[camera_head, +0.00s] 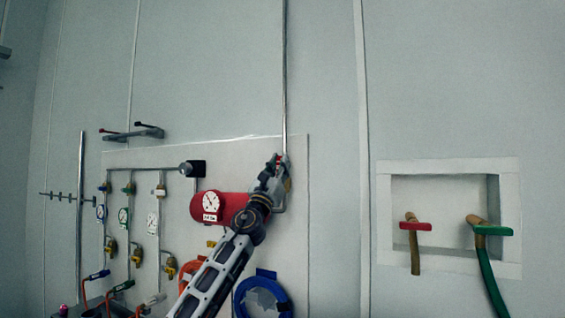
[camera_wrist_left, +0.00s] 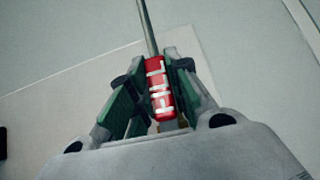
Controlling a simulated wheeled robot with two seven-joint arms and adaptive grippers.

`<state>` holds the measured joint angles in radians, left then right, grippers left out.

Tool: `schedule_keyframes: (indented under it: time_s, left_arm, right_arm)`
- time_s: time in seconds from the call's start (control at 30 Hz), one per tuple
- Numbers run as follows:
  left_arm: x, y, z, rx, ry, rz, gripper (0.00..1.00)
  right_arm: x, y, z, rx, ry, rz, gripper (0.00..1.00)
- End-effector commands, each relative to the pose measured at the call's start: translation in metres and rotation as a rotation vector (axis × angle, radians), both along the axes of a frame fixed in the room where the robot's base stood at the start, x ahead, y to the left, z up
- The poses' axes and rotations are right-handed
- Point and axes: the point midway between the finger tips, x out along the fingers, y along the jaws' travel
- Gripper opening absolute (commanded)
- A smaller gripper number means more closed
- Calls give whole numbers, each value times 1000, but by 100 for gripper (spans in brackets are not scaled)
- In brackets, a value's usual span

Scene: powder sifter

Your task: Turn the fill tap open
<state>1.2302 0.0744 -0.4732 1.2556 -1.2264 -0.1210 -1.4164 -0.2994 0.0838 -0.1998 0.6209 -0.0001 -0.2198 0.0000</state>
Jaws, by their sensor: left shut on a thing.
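The fill tap's red handle (camera_wrist_left: 160,88) carries white letters reading "FILL" and shows in the left wrist view between the fingers. My left gripper (camera_head: 279,165) is at the tap on the vertical pipe, upper right on the white panel. In the left wrist view my left gripper (camera_wrist_left: 158,95) has its green-lined fingers on both sides of the handle and is shut on it. In the head view the gripper mostly hides the tap, with only a little red showing. The tap's body is largely hidden. My right gripper is not in view.
A red tank (camera_head: 233,203) with a round gauge (camera_head: 210,203) sits just left of the gripper, partly behind my arm. A blue hose coil (camera_head: 287,300) hangs below. Several valves and gauges are at left. A wall recess (camera_head: 430,166) with red (camera_head: 415,226) and green (camera_head: 494,231) handles is at right.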

Motion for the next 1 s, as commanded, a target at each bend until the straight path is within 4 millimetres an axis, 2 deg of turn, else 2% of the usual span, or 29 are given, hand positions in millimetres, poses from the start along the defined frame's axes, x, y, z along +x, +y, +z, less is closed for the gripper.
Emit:
schedule_keyframes:
  time_s: [0.2, 0.67, 0.7, 0.8, 0.83, 1.0]
  left_arm:
    - [2, 3, 0, -43, 19, 1, 0]
    - [2, 4, -1, -51, 22, 1, 0]
    - [2, 4, -1, -51, 22, 1, 24]
    - [2, 4, -1, -51, 22, 1, 37]
    - [2, 4, -1, -51, 22, 1, 41]
    - [1, 3, 0, -50, 21, 1, 41]
  right_arm:
    - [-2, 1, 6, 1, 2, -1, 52]
    - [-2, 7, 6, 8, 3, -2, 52]
    - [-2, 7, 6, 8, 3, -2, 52]
    - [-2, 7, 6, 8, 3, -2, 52]
    - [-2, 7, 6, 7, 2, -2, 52]
    - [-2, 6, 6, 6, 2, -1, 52]
